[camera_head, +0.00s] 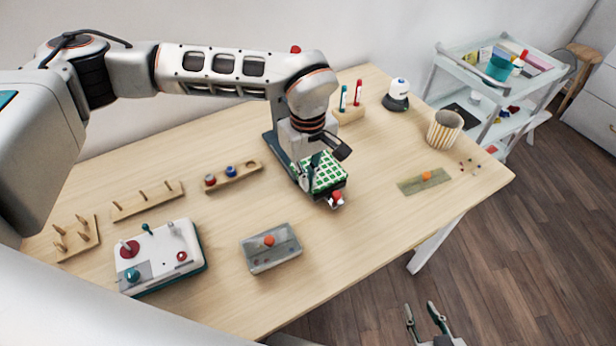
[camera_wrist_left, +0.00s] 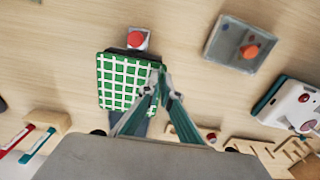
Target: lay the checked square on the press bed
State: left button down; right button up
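The checked square (camera_head: 328,173), green with a white grid, is over the press (camera_head: 272,142) in the head view and covers most of its bed. I cannot tell whether it rests on the bed or sits just above it. The press's red button (camera_head: 337,196) shows at its front end. My left gripper (camera_head: 309,178) is at the square's near-left edge. In the left wrist view its fingertips (camera_wrist_left: 159,82) are close together on the edge of the checked square (camera_wrist_left: 122,82). My right gripper (camera_head: 426,312) is open and empty, off the table's front edge over the floor.
A grey box with an orange knob (camera_head: 270,248) and a white control panel (camera_head: 160,256) stand to the left front. A striped cup (camera_head: 444,130) stands right.

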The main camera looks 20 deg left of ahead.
pick_arm(q)
jog(key=c, duration=2.2)
grip_release()
